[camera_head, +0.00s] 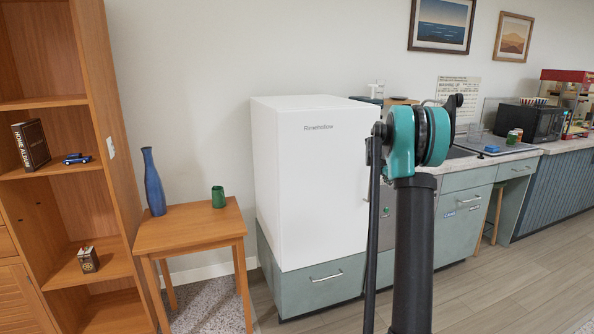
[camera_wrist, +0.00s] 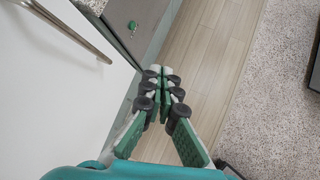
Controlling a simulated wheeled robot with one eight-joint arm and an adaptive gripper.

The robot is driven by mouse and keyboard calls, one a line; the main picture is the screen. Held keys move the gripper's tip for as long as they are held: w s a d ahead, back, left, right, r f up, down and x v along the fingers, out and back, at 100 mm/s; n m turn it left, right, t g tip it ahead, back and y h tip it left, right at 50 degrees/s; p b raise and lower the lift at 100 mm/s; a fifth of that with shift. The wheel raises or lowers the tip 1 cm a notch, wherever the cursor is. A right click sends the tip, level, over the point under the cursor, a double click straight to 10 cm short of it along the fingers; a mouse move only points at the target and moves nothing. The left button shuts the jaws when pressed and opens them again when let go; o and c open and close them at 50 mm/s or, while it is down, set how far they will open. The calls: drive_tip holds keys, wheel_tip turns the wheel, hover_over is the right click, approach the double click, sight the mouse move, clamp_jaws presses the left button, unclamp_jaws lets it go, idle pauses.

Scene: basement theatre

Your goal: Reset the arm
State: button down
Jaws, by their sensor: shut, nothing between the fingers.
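My gripper (camera_wrist: 162,78) shows in the wrist view, with its green and grey fingers brought together at the tips and nothing between them. It hangs in free air above the wood floor, beside the white fridge front (camera_wrist: 60,90) and its metal handle (camera_wrist: 72,32). In the head view my arm stands folded upright right of centre, in front of the white fridge (camera_head: 312,190) and the counter. The gripper's fingers cannot be made out in the head view.
A wooden side table (camera_head: 190,230) holds a blue vase (camera_head: 153,182) and a green cup (camera_head: 218,197). A wooden shelf (camera_head: 120,120) stands at the left. A counter (camera_head: 490,157) with a microwave (camera_head: 531,121) runs along the right. The floor (camera_head: 515,275) at the lower right is clear.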

drive_tip(key=s+a+f+m+y, duration=0.1)
drive_tip(key=s+a+f+m, duration=0.4)
drive_tip(key=s, duration=1.2)
drive_tip(key=s+a+f+m+y, duration=0.2)
drive_tip(key=s+a+f+m, duration=0.3)
drive_tip(key=s+a+m, duration=0.5)
drive_tip(key=s+a+f+m+g+y, duration=0.1)
drive_tip(key=s+a+f+m, duration=0.4)
drive_tip(key=s, duration=2)
drive_tip(key=a+m+y, duration=0.1)
drive_tip(key=a+m, duration=0.2)
drive_tip(key=a, duration=0.1)
drive_tip(key=shift+m, duration=0.3)
